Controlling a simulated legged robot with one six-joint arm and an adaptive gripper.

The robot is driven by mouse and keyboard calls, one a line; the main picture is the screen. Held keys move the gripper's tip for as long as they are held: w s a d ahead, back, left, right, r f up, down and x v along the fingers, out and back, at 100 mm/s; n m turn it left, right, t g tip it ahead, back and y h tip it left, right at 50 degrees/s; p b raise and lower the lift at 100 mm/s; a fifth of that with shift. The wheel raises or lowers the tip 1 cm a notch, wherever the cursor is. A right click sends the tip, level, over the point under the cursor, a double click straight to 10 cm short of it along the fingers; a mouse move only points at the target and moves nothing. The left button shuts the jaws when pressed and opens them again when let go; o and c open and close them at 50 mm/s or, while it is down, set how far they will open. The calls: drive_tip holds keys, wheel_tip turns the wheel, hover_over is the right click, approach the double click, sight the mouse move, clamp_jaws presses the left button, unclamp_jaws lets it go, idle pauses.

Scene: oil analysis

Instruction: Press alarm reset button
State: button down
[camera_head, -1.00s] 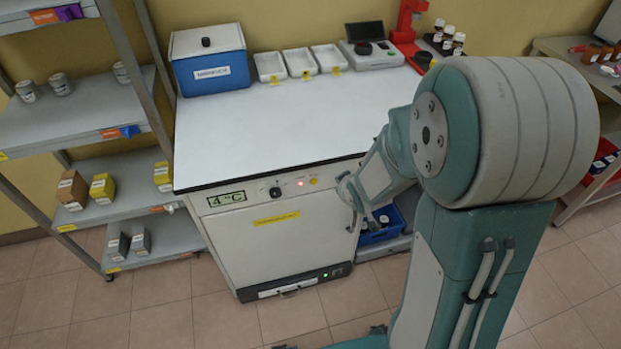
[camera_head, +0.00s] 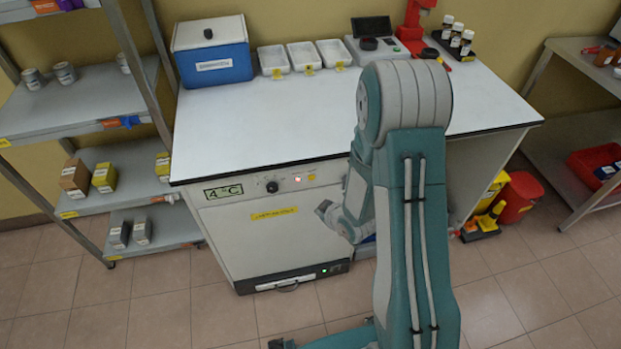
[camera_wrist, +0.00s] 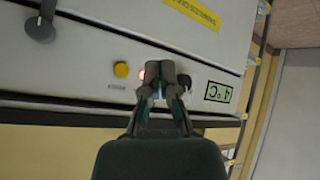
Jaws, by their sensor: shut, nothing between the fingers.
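A round yellow button (camera_head: 311,177) sits on the front panel of the white cabinet, just right of a lit red lamp (camera_head: 297,179). The wrist view shows the panel turned over, with the yellow button (camera_wrist: 121,69) left of my gripper (camera_wrist: 161,76). My gripper is shut and empty, its fingertips over the panel between the red lamp (camera_wrist: 143,73) and the black knob (camera_wrist: 186,82), partly covering both. I cannot tell whether it touches the panel. The small print by the button is unreadable. In the head view the fingers cannot be made out clearly.
A black knob (camera_head: 272,187) and a 4 °C display (camera_head: 223,192) are left of the lamp. A door handle (camera_wrist: 40,27) juts out in the wrist view. A blue cooler box (camera_head: 212,65) and white trays (camera_head: 303,57) stand on the worktop. Shelves (camera_head: 80,105) stand at left.

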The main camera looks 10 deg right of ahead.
drive_tip(key=shift+w, duration=0.15)
approach(309, 182)
drive_tip(key=shift+s+f+x, duration=0.15)
drive_tip(key=shift+s+x, duration=0.05)
drive_tip(key=shift+x, duration=1.1)
drive_tip(key=shift+s+f+x, duration=0.15)
drive_tip(key=shift+x, duration=1.2)
drive_tip(key=shift+w+a, duration=0.15)
drive_tip(key=shift+a, duration=0.05)
drive_tip(key=shift+w, duration=0.25)
drive_tip(key=shift+w+r, duration=0.1)
drive_tip(key=shift+w, duration=0.3)
drive_tip(key=shift+s, duration=0.85)
drive_tip(key=shift+s, duration=2.5)
